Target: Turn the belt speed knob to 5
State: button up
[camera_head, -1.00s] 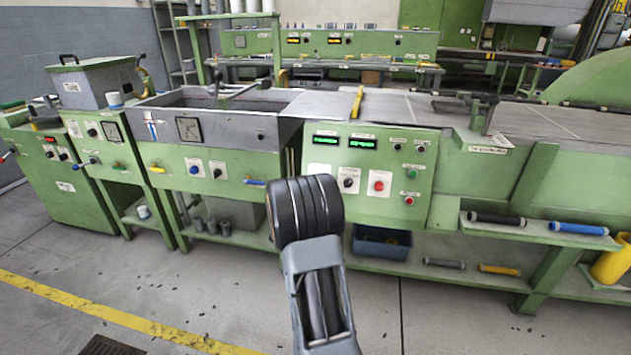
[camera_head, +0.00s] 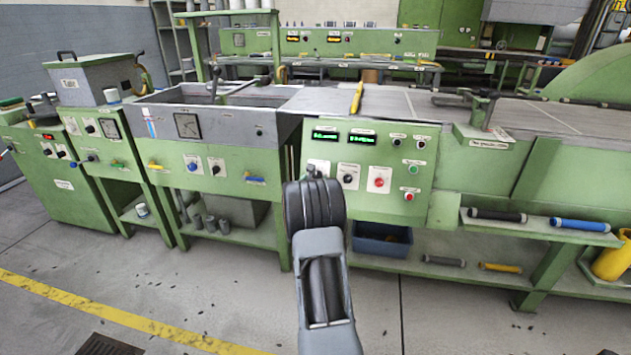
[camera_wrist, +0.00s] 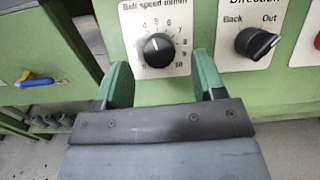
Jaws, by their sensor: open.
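The belt speed knob (camera_wrist: 158,48) is black and round, on a white plate with a printed number scale, in the wrist view. A small white mark on the knob points roughly upward; I cannot tell exactly which number it meets. My gripper (camera_wrist: 163,80) is open, with one green finger below left of the knob and the other below right. The fingers do not appear to touch the knob, and nothing is between them. In the head view, my arm end covers the area just below the belt speed plate (camera_head: 320,163), and the fingertips are hard to make out.
The direction knob (camera_wrist: 257,43) with "Back" and "Out" labels is close right of my right finger. A red button (camera_head: 379,182) is farther right on the green panel (camera_head: 400,165), below two green displays (camera_head: 325,135). A blue bin (camera_head: 382,240) stands on the lower shelf.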

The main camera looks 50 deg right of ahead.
aim_at(317, 176)
jog(key=shift+x, duration=1.35)
